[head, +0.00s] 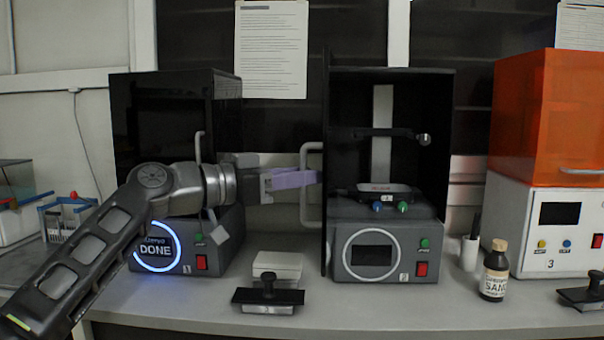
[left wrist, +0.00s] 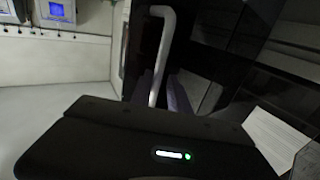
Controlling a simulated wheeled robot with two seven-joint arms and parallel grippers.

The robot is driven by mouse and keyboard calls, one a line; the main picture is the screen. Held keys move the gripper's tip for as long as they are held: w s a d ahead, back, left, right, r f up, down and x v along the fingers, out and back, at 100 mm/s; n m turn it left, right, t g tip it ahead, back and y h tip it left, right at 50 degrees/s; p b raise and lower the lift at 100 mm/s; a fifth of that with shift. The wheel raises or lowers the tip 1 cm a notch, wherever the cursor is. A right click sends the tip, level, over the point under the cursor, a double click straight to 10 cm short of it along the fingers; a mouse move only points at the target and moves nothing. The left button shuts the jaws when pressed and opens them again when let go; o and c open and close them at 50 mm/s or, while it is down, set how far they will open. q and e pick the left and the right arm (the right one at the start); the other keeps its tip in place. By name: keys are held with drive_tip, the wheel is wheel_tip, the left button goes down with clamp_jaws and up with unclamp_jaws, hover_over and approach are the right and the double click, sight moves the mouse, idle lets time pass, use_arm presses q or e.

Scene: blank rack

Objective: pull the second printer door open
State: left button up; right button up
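The second printer (head: 385,250) is a grey base marked 2 under a black housing. Its black door (head: 326,250) stands swung out at the left, almost edge-on, so the inside with the print head and build plate shows. The door's pale bar handle (head: 306,210) is on its left face and also shows in the left wrist view (left wrist: 162,50). My left gripper (head: 300,179) is at the middle of the handle, its purplish fingers reaching the door. In the wrist view the fingers stand apart on either side of the handle, with a gap visible. My right gripper is not in view.
The first printer (head: 190,245), marked 1 and showing DONE, stands left behind my left arm. A flat black plate with a knob (head: 268,297) and a white block (head: 278,264) lie between the printers. A bottle (head: 494,275) and an orange-hooded printer (head: 550,120) stand right.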

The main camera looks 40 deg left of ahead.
use_arm(q)
drive_tip(key=shift+o, duration=1.1)
drive_tip(key=shift+d+r, duration=0.1)
drive_tip(key=shift+r, duration=0.05)
drive_tip(key=shift+s, duration=0.15)
drive_tip(key=v, duration=0.7)
drive_tip(key=shift+s+p, duration=0.3)
